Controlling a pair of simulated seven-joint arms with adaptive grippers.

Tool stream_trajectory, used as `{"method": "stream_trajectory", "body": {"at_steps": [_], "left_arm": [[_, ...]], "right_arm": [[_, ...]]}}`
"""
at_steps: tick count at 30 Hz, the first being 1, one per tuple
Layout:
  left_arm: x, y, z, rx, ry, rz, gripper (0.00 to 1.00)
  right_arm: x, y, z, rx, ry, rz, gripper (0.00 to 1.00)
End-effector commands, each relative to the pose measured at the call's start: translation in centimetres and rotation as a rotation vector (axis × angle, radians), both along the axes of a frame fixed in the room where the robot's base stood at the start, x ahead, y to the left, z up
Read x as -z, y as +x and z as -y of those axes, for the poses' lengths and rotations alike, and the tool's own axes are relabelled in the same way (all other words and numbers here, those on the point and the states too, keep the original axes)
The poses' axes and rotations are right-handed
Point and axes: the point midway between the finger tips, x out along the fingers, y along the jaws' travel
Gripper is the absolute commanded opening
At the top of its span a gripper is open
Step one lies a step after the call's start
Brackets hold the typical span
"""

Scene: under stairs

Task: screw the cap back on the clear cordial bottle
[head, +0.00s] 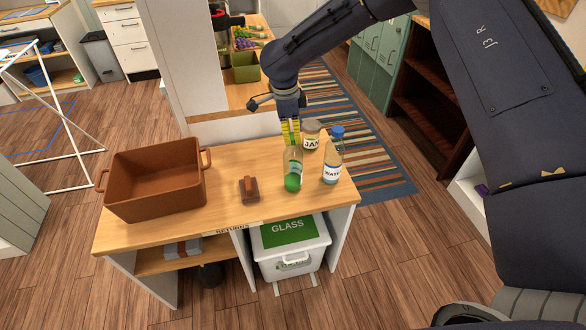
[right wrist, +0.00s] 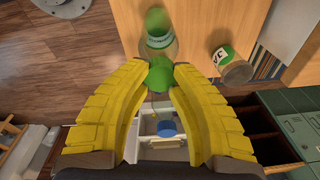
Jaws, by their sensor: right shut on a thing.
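The clear bottle (head: 293,160) stands on the small wooden table. Its lower end is green, and a green-and-white label shows on the bottle in the right wrist view (right wrist: 162,43). My right gripper (head: 291,143) reaches down from above, its yellow fingertips over the bottle's upper end. In the right wrist view the fingertips are shut on a round green cap (right wrist: 160,75). I cannot tell whether the cap touches the bottle's mouth. My left gripper is not in view.
A jam jar (head: 311,135) stands just behind the bottle, and a water bottle (head: 332,172) with a blue cap stands close on its right. A brown block-like item (head: 249,190) and a brown crate (head: 150,200) are to the left. A white glass bin (head: 290,262) is below.

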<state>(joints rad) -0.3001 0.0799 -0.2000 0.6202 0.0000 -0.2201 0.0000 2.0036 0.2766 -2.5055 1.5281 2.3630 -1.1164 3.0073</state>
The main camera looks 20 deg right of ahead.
Motion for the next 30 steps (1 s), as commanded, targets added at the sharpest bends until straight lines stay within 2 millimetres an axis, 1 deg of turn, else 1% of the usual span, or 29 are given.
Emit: {"method": "stream_trajectory", "body": {"at_steps": [8, 9, 15, 20, 21, 26, 30], "left_arm": [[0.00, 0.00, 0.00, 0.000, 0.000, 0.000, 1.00], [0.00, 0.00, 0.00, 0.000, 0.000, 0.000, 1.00], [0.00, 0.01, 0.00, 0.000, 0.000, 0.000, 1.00], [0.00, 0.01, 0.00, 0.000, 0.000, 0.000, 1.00], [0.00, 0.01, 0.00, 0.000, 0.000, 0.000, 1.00], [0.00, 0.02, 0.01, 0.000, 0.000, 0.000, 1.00], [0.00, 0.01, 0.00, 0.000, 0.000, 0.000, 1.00]], "right_arm": [[0.12, -0.07, 0.05, -0.002, -0.001, -0.003, 0.00], [0.12, -0.07, 0.05, -0.002, -0.001, -0.003, 0.25], [0.08, -0.05, 0.03, -0.003, -0.001, -0.002, 0.48], [0.05, -0.03, 0.02, -0.003, -0.001, -0.002, 0.48], [0.05, -0.03, 0.02, -0.003, -0.001, -0.002, 0.55], [0.03, -0.02, 0.01, -0.003, 0.000, 0.000, 0.73], [0.02, -0.02, 0.01, -0.003, 0.000, 0.000, 0.73]]}}
